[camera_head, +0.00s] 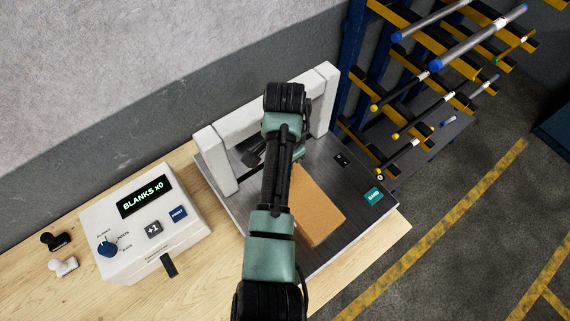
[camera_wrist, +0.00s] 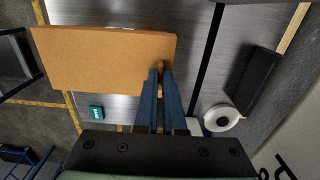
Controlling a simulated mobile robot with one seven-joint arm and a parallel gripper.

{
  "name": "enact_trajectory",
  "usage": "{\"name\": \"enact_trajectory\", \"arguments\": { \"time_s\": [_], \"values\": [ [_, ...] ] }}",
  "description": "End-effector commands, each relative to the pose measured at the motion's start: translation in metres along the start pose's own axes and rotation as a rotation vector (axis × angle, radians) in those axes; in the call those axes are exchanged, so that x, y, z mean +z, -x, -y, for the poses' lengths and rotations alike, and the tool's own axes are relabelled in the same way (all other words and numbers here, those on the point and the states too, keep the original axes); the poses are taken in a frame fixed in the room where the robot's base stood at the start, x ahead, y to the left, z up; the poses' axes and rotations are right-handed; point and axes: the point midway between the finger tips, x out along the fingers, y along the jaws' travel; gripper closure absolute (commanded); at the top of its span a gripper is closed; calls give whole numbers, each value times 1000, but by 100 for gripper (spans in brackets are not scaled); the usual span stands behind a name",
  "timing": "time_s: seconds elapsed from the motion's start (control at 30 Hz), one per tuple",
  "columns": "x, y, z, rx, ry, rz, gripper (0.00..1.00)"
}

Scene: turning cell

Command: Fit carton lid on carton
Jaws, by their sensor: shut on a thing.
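The brown cardboard piece, which I take for the carton lid (camera_head: 318,208), shows as a flat rectangle over the dark grey platform, partly behind my arm. In the wrist view the lid (camera_wrist: 100,62) fills the upper left, its broad face plain. My gripper (camera_wrist: 161,72) is shut on the lid at its right end, the two blue fingers close together there. In the head view my arm hides the gripper. I cannot make out a separate carton; whether one lies under the lid is hidden.
The grey platform (camera_head: 345,175) has a white frame (camera_head: 222,160) at its back left. A white counter box (camera_head: 145,225) reading "BLANKS x0" stands on the wooden bench at left. A rack of bars (camera_head: 430,80) stands at the right. A white roll (camera_wrist: 221,117) shows in the wrist view.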

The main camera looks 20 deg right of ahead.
Motion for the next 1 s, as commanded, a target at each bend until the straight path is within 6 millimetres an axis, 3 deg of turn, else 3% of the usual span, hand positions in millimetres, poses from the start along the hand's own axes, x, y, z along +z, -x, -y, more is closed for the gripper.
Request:
{"name": "enact_trajectory", "arguments": {
  "time_s": [1.0],
  "values": [
    [0, -12, 0, 0, 0, 0, 100]
  ]
}}
